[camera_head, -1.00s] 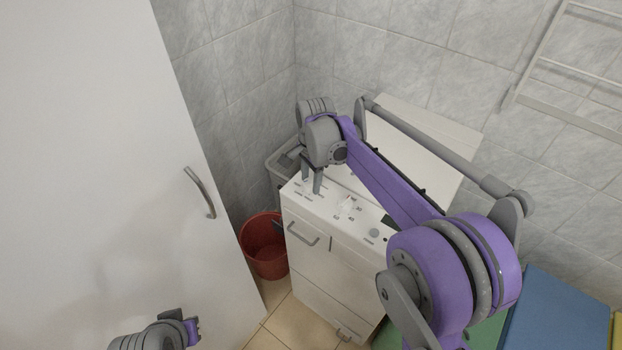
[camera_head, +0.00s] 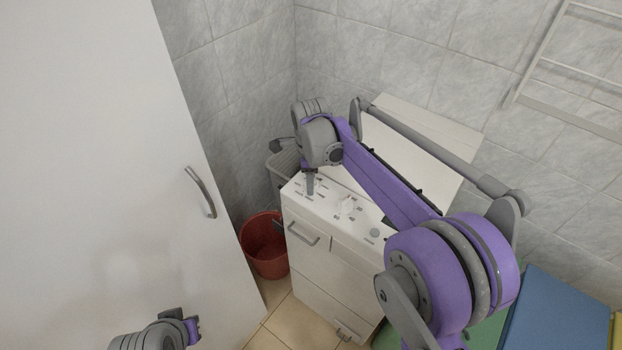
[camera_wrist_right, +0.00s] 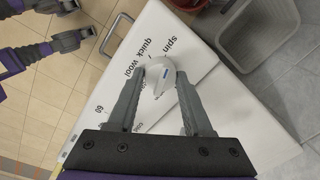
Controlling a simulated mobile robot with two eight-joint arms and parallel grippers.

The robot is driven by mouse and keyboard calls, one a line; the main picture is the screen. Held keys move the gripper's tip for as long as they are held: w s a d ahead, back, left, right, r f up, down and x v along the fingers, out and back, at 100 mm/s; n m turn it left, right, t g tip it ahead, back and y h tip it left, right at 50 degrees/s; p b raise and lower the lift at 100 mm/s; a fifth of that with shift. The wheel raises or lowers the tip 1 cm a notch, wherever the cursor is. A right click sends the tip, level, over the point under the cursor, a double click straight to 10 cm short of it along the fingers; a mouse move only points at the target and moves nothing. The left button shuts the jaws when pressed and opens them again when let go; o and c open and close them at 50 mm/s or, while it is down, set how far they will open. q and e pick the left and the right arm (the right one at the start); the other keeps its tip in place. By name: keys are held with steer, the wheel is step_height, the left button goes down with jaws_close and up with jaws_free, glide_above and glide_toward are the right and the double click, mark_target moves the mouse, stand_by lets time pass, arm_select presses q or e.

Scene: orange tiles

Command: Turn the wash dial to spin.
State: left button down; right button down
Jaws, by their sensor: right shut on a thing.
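My right gripper (camera_wrist_right: 159,76) is shut on the dial, one finger on each side. In the head view, my right gripper (camera_head: 310,186) hides the dial. My left arm's end (camera_head: 190,329) is at the bottom left, its fingers not clear.
A second white knob (camera_head: 346,204) and a grey round button (camera_head: 374,233) are on the panel. The raised white lid (camera_head: 425,130) stands behind. A red bucket (camera_head: 264,258) is left of the washer, near a tall white door (camera_head: 100,150). A grey basket (camera_wrist_right: 258,35) is beside the panel.

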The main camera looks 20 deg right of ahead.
stand_by(0.5)
steer(key=shift+c, duration=1.6)
jaws_free()
steer(key=shift+r, duration=0.1)
step_height(320, 180, up, 11)
steer(key=shift+s+p, duration=0.35)
steer(key=shift+a+f, duration=0.1)
steer(key=shift+f, duration=0.1)
